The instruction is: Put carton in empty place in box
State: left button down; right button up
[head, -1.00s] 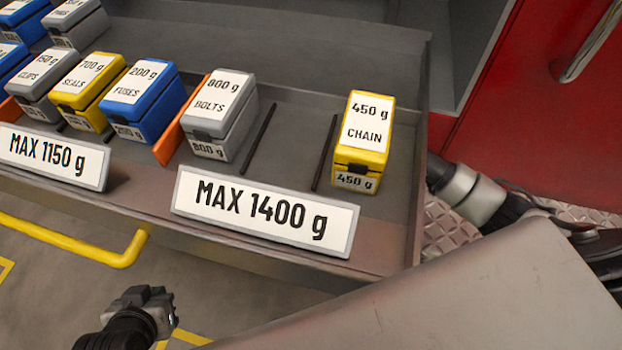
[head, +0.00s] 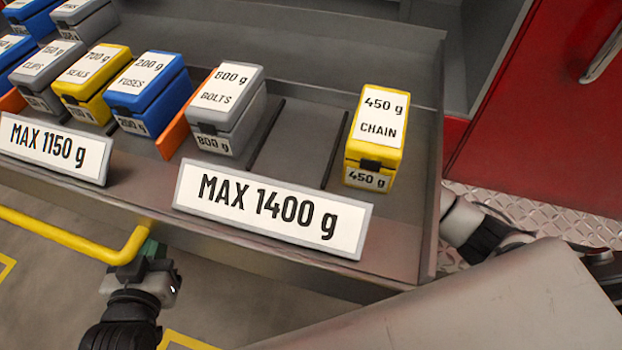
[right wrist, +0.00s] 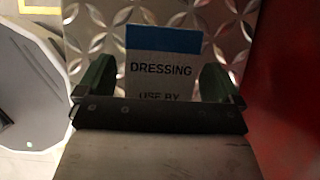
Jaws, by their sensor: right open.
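A carton (right wrist: 163,68) with a blue top band and the printed words DRESSING and USE BY shows in the right wrist view. My right gripper (right wrist: 155,68) is open, with a green finger on each side of the carton; contact is not clear. The right gripper's fingers do not show in the head view. My left gripper (head: 148,265) is at the bent end of a yellow rail (head: 75,238) in the head view. Whether its fingers are open or shut is unclear. The grey box with compartments (head: 400,215) has a bare gap between two black dividers, left of the yellow CHAIN case (head: 377,130).
A grey BOLTS case (head: 228,100) stands left of the bare gap, beside an orange divider (head: 175,138). A MAX 1400 g sign (head: 270,215) and a MAX 1150 g sign (head: 50,148) are on the box's front. A red panel (head: 560,110) stands at right. Patterned metal plate (right wrist: 230,20) lies behind the carton.

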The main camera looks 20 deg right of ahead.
jog(key=c, duration=1.1)
jog(key=shift+r, duration=0.2)
